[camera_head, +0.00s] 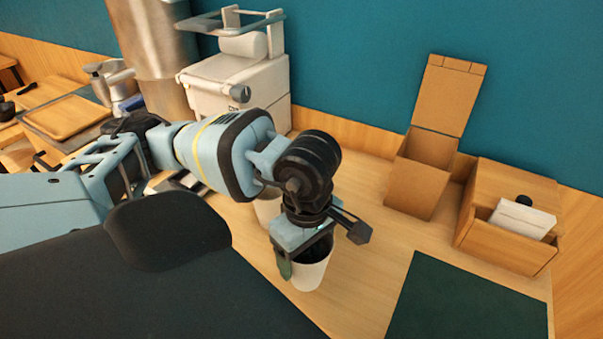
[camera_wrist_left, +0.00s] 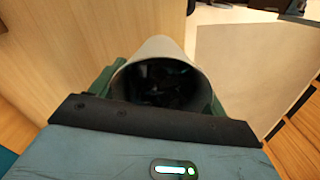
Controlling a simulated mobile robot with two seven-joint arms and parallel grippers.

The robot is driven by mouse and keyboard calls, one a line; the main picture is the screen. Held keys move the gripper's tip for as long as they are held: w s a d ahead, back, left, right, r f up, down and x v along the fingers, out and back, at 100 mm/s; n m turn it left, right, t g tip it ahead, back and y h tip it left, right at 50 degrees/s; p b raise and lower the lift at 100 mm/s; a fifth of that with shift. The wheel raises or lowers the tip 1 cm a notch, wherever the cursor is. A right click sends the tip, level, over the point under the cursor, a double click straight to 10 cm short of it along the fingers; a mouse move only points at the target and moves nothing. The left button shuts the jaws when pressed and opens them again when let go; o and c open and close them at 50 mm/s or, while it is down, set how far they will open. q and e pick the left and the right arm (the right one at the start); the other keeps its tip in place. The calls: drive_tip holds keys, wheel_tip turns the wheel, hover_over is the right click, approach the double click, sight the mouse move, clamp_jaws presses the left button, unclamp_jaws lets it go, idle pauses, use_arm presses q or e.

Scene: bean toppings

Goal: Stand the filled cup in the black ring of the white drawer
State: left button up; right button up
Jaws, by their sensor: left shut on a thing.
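My left gripper (camera_head: 305,255) is shut on a white cup (camera_head: 310,276), with green finger pads at the cup's sides. The cup looks about upright at the front of the counter. In the left wrist view, the cup (camera_wrist_left: 167,50) shows its open mouth, with a dark inside; I cannot make out the contents. A white machine (camera_head: 215,75) stands at the back, left of the gripper. Pale and dark parts (camera_head: 160,184) show low behind my left arm; whether they are the white drawer, I cannot tell. The black ring is not discernible. My right gripper is not in view.
Another white cup-like thing (camera_head: 267,208) is partly hidden behind my gripper. An open cardboard box (camera_head: 418,178) and a wooden box (camera_head: 510,190) with white contents stand at right. A dark green mat (camera_head: 465,300) lies in front. Bare counter (camera_head: 365,235) lies between.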

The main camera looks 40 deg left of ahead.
sight(324, 250)
use_arm(q)
drive_tip(key=m, duration=0.2)
drive_tip(key=w+m, duration=0.1)
drive_tip(key=m, duration=0.1)
drive_tip(key=shift+w+d+f, duration=0.15)
drive_tip(key=shift+d+f, duration=0.05)
drive_tip(key=shift+d, duration=0.2)
drive_tip(key=m, duration=0.2)
drive_tip(key=w+m, duration=0.1)
drive_tip(key=d+m, duration=0.1)
drive_tip(key=m, duration=0.1)
drive_tip(key=shift+w+f+m, duration=0.25)
drive_tip(key=shift+m, duration=0.05)
drive_tip(key=m, duration=0.2)
drive_tip(key=w+m, duration=0.1)
drive_tip(key=m, duration=0.2)
drive_tip(key=w+d+m, duration=0.1)
drive_tip(key=m, duration=0.1)
drive_tip(key=shift+d+f+m, duration=0.1)
drive_tip(key=shift+f+m, duration=0.2)
drive_tip(key=shift+f, duration=0.1)
drive_tip(key=shift+s, duration=0.15)
